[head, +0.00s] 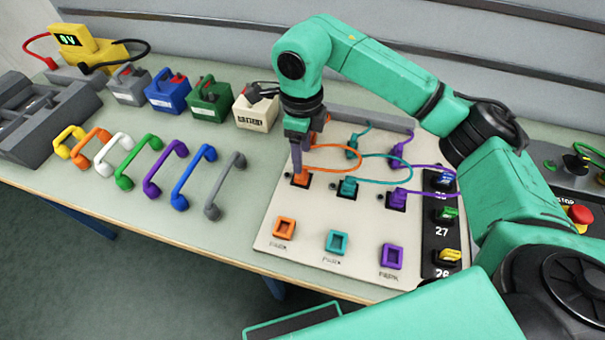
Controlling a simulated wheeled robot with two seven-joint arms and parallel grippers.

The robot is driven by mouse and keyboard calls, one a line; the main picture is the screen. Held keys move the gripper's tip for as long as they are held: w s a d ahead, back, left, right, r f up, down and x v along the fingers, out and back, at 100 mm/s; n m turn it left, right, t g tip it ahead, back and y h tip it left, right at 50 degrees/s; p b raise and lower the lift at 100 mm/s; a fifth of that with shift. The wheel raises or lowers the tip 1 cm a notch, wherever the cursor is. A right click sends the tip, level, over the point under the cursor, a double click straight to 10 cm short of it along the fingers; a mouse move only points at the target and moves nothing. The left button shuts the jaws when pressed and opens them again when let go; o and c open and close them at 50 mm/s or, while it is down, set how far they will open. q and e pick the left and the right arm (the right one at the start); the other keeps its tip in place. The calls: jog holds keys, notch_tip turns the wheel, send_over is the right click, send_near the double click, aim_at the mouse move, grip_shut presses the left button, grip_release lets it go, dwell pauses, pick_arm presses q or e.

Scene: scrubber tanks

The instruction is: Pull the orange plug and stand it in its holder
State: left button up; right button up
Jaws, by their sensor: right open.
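The orange plug (300,177) sits in a dark socket on the pale panel (290,215). An orange cable loops from it to the right and back. My right gripper (298,168) points down at the orange plug, with its fingers at or just above the plug's top; I cannot tell whether they touch it. The gripper is open. The orange holder (284,228), an empty square frame marked PARK, is on the panel's front left, nearer me than the plug. My left gripper is not in view.
A teal plug (348,187) and a purple plug (397,199) stand to the right, with empty teal (336,242) and purple (392,256) holders in front. Their cables loop behind. Coloured handles (180,175) lie to the left. A red button (580,214) is at far right.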

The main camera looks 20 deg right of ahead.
aim_at(302, 174)
notch_tip(302, 174, down, 6)
jog(key=b, duration=0.4)
jog(key=shift+f, duration=0.2)
jog(key=shift+s+r, duration=0.1)
jog(key=shift+b, duration=0.3)
dwell(0.4)
grip_shut()
dwell(1.2)
